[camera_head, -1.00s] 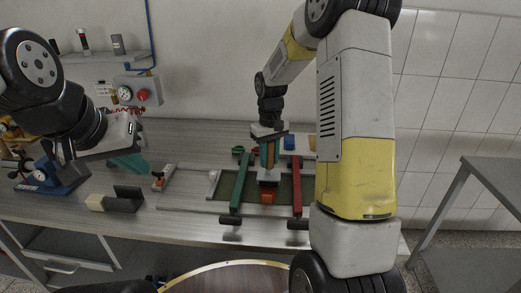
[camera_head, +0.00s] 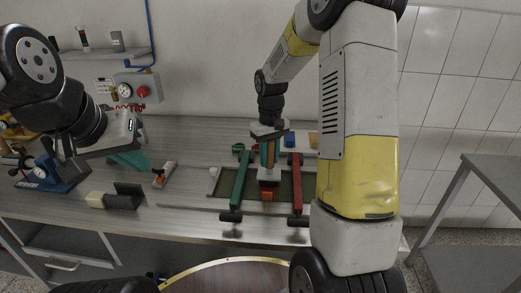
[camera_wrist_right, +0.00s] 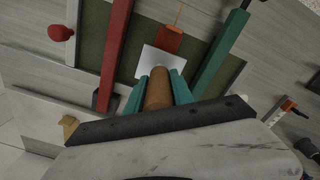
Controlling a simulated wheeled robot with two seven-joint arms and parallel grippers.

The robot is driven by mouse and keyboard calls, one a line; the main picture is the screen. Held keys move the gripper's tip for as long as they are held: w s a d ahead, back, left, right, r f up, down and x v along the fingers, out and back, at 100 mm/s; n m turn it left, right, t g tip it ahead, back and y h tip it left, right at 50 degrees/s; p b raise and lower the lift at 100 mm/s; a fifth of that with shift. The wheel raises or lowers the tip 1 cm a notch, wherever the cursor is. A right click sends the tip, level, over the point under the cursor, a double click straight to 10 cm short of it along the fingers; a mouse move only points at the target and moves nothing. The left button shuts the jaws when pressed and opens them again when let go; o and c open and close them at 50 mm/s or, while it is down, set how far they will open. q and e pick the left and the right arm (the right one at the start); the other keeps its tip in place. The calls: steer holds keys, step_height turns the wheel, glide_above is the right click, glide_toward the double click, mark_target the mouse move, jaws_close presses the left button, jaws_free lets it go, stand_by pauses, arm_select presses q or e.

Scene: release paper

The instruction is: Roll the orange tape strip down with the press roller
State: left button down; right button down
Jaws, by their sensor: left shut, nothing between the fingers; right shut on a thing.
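My right gripper (camera_wrist_right: 158,84) is shut on the brown handle of the press roller (camera_wrist_right: 157,95). Its teal fingers sit on both sides of the handle. The roller also shows in the head view (camera_head: 268,173), with a pale grey block at its lower end. The orange tape strip (camera_head: 267,195) lies just on the near side of that block, over the dark green panel; it also shows in the wrist view (camera_wrist_right: 168,40). Whether the roller touches the strip or panel is hidden. My left gripper (camera_head: 134,163) is shut and empty, over the left part of the bench.
A green bar (camera_head: 237,190) and a red bar (camera_head: 296,185) flank the roller closely. A small orange-and-grey tool (camera_head: 162,175), a black-and-cream block (camera_head: 122,198) and a blue device (camera_head: 52,178) are at left. My right arm covers the bench's right side.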

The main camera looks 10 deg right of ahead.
steer(key=shift+r, duration=3.45)
